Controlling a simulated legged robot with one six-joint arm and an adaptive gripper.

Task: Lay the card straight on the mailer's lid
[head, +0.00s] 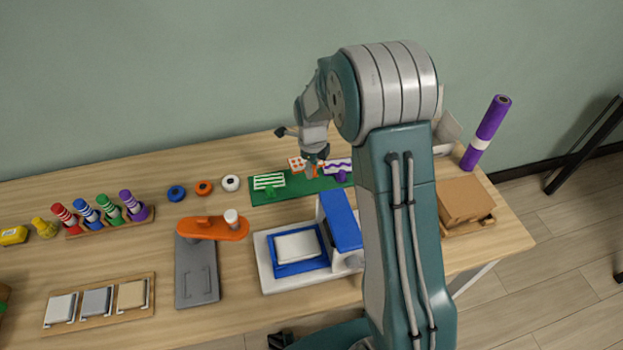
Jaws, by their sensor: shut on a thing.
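Three patterned cards with small knobs lie along a green mat (262,196): a green-striped one (267,181), an orange-patterned one (297,163) and a purple-waved one (338,165). My gripper (314,163) is small in the head view, pointing down at the orange-patterned card. It looks shut on that card's orange knob, though the fingertips are hard to make out. I cannot tell whether the card is lifted. A brown cardboard box (466,199), likely the mailer, sits at the right on a wooden board (482,224), its left side partly hidden by my arm.
A white and blue press (267,270) with a raised blue flap (341,220) stands in front of the mat. An orange-handled grey tool (198,265) lies left of it. A purple roll (486,132) stands at the back right. My arm hides part of the table.

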